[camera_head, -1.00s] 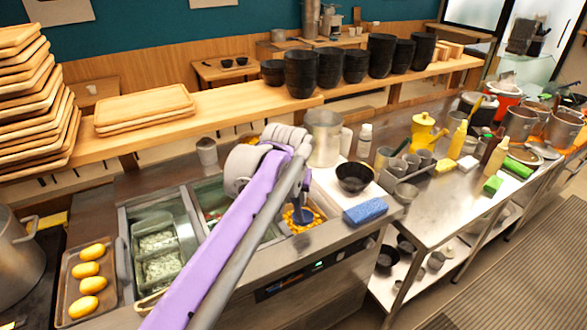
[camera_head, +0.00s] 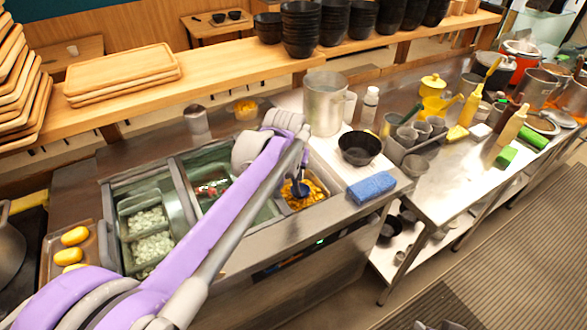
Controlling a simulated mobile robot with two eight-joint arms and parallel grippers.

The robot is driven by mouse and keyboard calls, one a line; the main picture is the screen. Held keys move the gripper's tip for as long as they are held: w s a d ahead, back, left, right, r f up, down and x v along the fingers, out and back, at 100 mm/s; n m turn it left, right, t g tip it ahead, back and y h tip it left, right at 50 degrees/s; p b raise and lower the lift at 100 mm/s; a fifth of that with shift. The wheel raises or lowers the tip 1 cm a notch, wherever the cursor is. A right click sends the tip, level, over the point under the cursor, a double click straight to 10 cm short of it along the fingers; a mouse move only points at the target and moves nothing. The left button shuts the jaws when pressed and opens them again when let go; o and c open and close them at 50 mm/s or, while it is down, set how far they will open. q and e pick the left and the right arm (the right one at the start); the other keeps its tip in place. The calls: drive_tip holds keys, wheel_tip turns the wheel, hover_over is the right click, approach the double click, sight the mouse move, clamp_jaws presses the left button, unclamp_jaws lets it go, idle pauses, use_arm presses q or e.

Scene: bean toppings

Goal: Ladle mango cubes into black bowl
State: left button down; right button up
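Orange-yellow mango cubes (camera_head: 313,192) fill a metal well at the right end of the counter insert. A dark blue ladle (camera_head: 300,188) stands with its head in the cubes. The black bowl (camera_head: 360,148) sits upright on a white board, right of and behind the mango well. My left arm reaches across from the lower left, and its wrist is above the mango well beside the ladle. Its fingers are hidden behind the arm, so its grip on the ladle cannot be made out. A small grey piece at the bottom edge may be my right gripper (camera_head: 436,325).
A blue sponge (camera_head: 371,187) lies in front of the bowl. A large metal pitcher (camera_head: 326,103) stands behind-left of it, and a caddy of grey cups (camera_head: 412,150) to its right. White cubes (camera_head: 152,245) fill wells at the left. Stacked black bowls (camera_head: 300,28) line the shelf.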

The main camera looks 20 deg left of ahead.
use_arm(q)
wheel_tip(320, 180, down, 9)
drive_tip(key=w+t+b, duration=0.1)
drive_tip(key=w+b, duration=0.1)
drive_tip(key=b, duration=0.2)
drive_tip(key=shift+a+t+b, duration=0.15)
drive_tip(key=shift+t+b, duration=0.2)
drive_tip(key=shift+t, duration=0.05)
use_arm(e)
wheel_tip(320, 180, down, 7)
drive_tip(key=s, duration=0.2)
drive_tip(key=shift+s, duration=0.3)
use_arm(q)
drive_tip(key=shift+r, duration=0.1)
